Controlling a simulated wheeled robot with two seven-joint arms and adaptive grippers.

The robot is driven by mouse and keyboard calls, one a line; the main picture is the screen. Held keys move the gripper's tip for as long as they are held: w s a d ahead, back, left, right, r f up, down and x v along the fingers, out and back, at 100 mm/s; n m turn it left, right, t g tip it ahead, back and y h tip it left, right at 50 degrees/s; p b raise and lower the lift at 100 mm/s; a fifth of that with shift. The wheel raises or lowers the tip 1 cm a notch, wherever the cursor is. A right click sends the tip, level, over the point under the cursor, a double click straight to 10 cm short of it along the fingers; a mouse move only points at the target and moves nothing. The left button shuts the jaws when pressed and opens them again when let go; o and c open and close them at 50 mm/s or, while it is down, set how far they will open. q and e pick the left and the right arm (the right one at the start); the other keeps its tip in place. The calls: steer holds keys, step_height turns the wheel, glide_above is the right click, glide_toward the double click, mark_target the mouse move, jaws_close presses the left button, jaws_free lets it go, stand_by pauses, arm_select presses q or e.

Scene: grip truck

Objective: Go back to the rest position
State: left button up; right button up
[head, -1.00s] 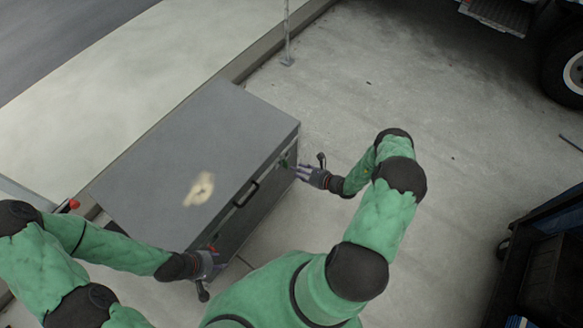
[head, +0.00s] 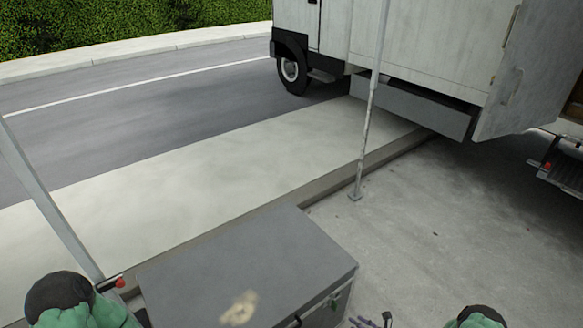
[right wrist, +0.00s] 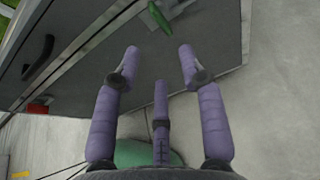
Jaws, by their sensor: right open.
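My right gripper (right wrist: 158,68) has its purple fingers spread and empty in the right wrist view. They point at the front of a grey case, close to a green latch (right wrist: 159,17); I cannot tell whether they touch it. In the head view only the fingertips of this gripper (head: 368,321) show at the bottom edge, just right of the case (head: 250,262). The case is shut, with a worn pale patch on its lid. My left arm is at the lower left; its gripper is out of the head view.
A dark handle (right wrist: 40,58) and a red latch (right wrist: 38,108) are on the case front. A thin metal post (head: 366,140) stands behind the case by the kerb. A white truck (head: 430,45) is parked beyond. Concrete to the right is clear.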

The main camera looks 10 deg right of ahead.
steer(key=s+a+n+g+y, duration=0.3)
steer(key=a+n+g+y, duration=0.15)
steer(key=a, duration=0.75)
steer(key=s+a+r+n+g+h, duration=0.3)
steer(key=s+a+n+g+h, duration=0.2)
steer(key=s+a+n+g, duration=0.95)
steer(key=w+r+n+t, duration=0.1)
steer(key=n+t, duration=0.1)
steer(key=n, duration=0.1)
steer(key=w+r+n+t, duration=0.1)
steer(key=r+n+t, duration=0.1)
steer(key=n, duration=0.1)
steer(key=w+r+n+t, duration=0.1)
steer(key=n+t, duration=0.2)
steer(key=n, duration=0.1)
steer(key=shift+w+a+r+h, duration=0.1)
steer(key=shift+a+r+h, duration=0.1)
steer(key=shift+r+h, duration=0.15)
steer(key=shift+o, duration=0.5)
steer(key=shift+f, duration=0.1)
